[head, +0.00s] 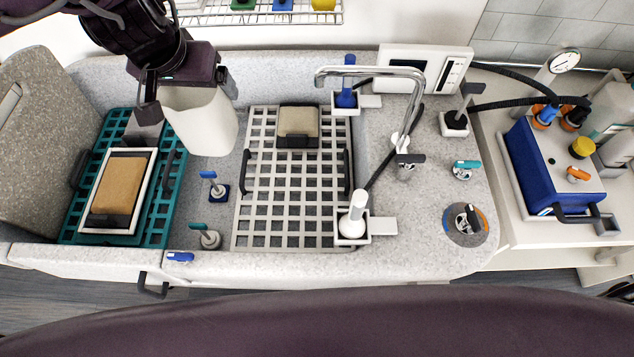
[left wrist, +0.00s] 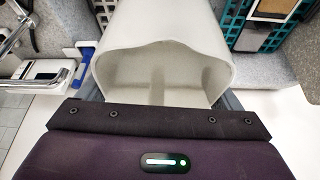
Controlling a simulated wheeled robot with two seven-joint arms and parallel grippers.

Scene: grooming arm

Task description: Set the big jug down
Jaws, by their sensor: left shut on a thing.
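The big jug (head: 207,125) is off-white and open-mouthed. My left gripper (head: 186,94) comes in from the upper left of the head view and is shut on the jug near its top. The jug hangs tilted in front of the tub's back wall, between the teal rack and the pale grid; it looks raised, but its exact height is unclear. In the left wrist view the jug (left wrist: 165,32) fills the upper middle, its open mouth facing the camera and its inside looking empty. My right gripper is not in view.
A teal rack (head: 70,228) bears a framed tan pad (head: 121,186) at left. A pale grid (head: 290,215) bears a beige block (head: 298,122). Small valves (head: 217,190) stand between them. A metal tap (head: 370,71) arches over the grid's right side. A blue box (head: 545,165) stands far right.

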